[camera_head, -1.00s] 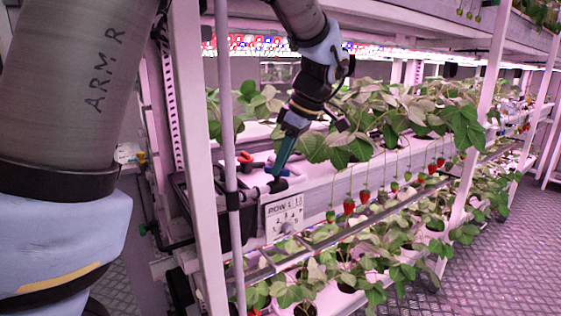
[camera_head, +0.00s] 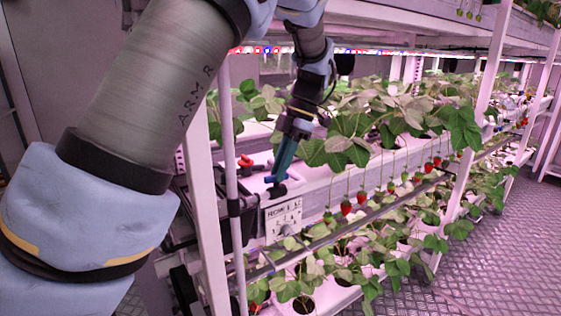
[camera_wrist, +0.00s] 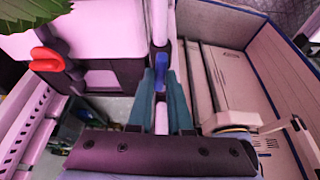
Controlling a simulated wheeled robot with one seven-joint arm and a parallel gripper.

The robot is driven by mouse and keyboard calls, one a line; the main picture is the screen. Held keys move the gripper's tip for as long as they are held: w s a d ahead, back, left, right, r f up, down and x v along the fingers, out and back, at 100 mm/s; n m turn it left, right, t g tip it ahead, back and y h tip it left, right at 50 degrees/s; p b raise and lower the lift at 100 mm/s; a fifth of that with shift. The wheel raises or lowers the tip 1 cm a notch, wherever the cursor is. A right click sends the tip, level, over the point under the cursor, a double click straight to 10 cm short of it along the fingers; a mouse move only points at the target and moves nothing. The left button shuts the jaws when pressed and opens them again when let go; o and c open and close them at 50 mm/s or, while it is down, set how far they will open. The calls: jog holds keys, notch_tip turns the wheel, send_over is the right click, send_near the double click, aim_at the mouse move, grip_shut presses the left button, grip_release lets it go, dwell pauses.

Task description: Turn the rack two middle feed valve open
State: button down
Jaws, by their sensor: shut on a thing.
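A small blue valve handle (camera_head: 270,180) sits on a dark fitting at the near end of the middle tier, above a white label plate. It also shows in the wrist view (camera_wrist: 161,74), between my fingertips. My gripper (camera_head: 279,174), with teal fingers, points down from above and is shut on the blue handle. In the wrist view the gripper (camera_wrist: 161,85) has one finger on each side of it. The fingers partly hide the handle and its fitting. I cannot read the handle's exact angle.
A red handle (camera_head: 245,161) stands just left of the blue one, and in the wrist view (camera_wrist: 46,60). A white post (camera_head: 233,190) rises close in front. Strawberry leaves (camera_head: 345,140) hang right of the gripper. The label plate (camera_head: 283,217) is below. The right-hand floor is clear.

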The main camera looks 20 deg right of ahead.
jog(key=shift+n+p, duration=0.35)
jog(key=shift+n, duration=0.25)
jog(key=shift+g, duration=0.3)
jog(key=c, duration=0.8)
grip_release()
jog(key=shift+c, duration=0.2)
jog(key=shift+w, duration=0.1)
jog(key=shift+d+r+b, duration=0.2)
jog(key=shift+r+b, duration=0.1)
jog(key=shift+b, duration=0.2)
jog(key=w+d+b, duration=0.2)
jog(key=d, duration=0.9)
jog(key=shift+w+d+r, duration=0.25)
jog(key=shift+d, duration=0.15)
jog(key=shift+s+d, duration=0.1)
